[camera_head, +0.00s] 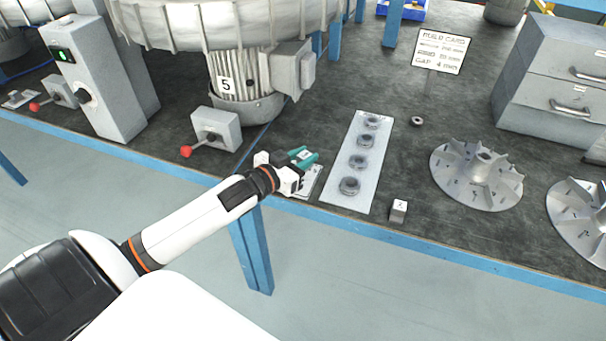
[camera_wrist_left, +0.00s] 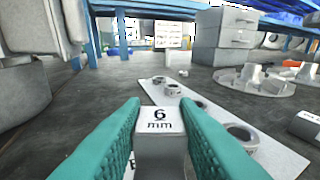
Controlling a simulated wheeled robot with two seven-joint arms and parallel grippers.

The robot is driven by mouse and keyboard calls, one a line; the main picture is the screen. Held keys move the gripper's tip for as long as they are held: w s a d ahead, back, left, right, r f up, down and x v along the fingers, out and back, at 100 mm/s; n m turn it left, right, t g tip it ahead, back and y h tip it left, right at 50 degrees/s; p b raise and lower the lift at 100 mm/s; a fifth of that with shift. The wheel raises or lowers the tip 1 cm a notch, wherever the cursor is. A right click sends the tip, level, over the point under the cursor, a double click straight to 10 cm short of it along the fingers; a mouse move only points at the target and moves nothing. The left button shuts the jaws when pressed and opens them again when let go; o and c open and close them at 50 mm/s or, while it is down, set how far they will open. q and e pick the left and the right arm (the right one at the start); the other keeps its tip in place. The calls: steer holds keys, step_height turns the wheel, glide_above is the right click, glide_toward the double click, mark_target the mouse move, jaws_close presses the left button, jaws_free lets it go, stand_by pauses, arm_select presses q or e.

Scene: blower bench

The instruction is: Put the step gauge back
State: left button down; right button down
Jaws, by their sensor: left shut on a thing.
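A grey gauge block marked "6 mm" (camera_wrist_left: 160,122) is between the teal fingers of my left gripper (camera_wrist_left: 160,125) in the wrist view. My left gripper (camera_head: 302,156) is shut on it, low over the front part of the bench in the head view. A small pale holder or plate (camera_head: 311,183) lies just below and beside the gripper, partly hidden by it. I cannot tell whether the block touches anything below. Another small block (camera_head: 398,210) stands at the bench's front edge. My right gripper is not in view.
A pale strip (camera_head: 343,206) carrying several dark rings lies right of the gripper. Bladed impellers (camera_head: 476,176) lie farther right. A lever box (camera_head: 215,130) and a blower motor (camera_head: 238,75) stand to the left. A card (camera_head: 441,52) and a drawer cabinet (camera_head: 550,75) are behind.

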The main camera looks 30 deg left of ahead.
arm_select(q)
step_height(320, 180, down, 4)
steer(key=shift+f+b, duration=0.2)
steer(key=shift+b, duration=0.1)
steer(key=c, duration=1.1)
jaws_free()
steer(key=shift+s, duration=0.2)
steer(key=v, duration=1.1)
steer(key=shift+s+r+p, duration=0.1)
steer(key=shift+s+p, duration=0.25)
